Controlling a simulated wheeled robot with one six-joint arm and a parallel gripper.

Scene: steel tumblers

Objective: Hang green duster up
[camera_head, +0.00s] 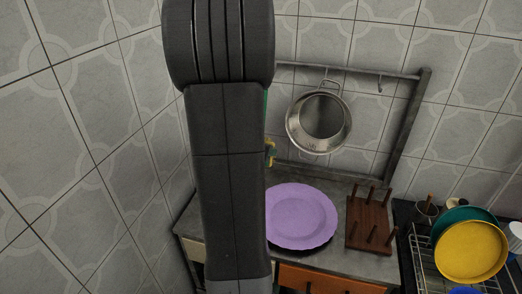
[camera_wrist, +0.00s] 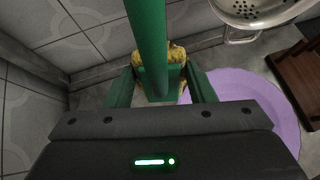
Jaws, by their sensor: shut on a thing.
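The green duster (camera_wrist: 148,35) has a long green handle and a fuzzy yellow part that shows behind it in the wrist view. My gripper (camera_wrist: 160,82) is shut on the handle, one finger on each side. In the head view my arm hides the gripper and most of the duster. Only a thin green edge and a bit of yellow (camera_head: 271,153) show beside the arm. A metal rack rail (camera_head: 345,70) runs along the tiled wall at the back. An empty-looking hook (camera_head: 380,87) hangs near its right end.
A steel colander (camera_head: 319,123) hangs from the rail left of that hook. Below, a purple plate (camera_head: 301,216) and a brown wooden peg rack (camera_head: 370,222) stand on the grey counter. A dish rack with a yellow plate (camera_head: 471,250) and a teal plate is at right.

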